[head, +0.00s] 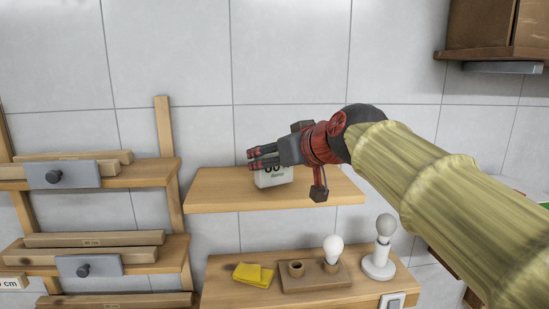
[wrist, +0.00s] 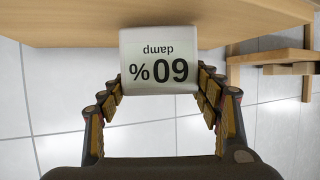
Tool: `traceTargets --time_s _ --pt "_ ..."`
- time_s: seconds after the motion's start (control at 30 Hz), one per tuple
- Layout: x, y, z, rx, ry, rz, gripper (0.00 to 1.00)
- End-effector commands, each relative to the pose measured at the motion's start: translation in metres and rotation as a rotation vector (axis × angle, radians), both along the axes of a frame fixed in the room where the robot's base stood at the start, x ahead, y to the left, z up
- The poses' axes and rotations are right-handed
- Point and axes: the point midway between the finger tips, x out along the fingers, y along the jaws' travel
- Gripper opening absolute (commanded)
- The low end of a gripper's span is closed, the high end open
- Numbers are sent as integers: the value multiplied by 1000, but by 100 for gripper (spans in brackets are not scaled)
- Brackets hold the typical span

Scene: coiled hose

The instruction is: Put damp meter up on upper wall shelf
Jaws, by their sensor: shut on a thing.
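The damp meter (head: 275,180) is a small white block with dark print, seen in the head view in front of or over the upper wall shelf (head: 218,195). In the wrist view the damp meter (wrist: 160,50) reads "60% damp" upside down. My gripper (head: 263,158) is shut on it, with the fingers (wrist: 160,95) on either side of the block. The wooden shelf shows along the top of the wrist view (wrist: 65,25), behind the meter. I cannot tell whether the meter touches the shelf.
The upper shelf is otherwise bare. A wooden rack (head: 165,125) stands left. A brown cabinet (head: 485,25) hangs upper right.

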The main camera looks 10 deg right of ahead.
Motion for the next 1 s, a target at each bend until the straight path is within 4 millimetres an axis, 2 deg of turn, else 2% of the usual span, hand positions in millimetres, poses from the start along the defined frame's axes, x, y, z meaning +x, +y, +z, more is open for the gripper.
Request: traceTargets --time_s 0.93,0.97,1.0 --pt "0 0 -10 0 -1 0 37" --pt "0 0 -10 0 -1 0 65" --pt "0 0 -9 0 -1 0 67"
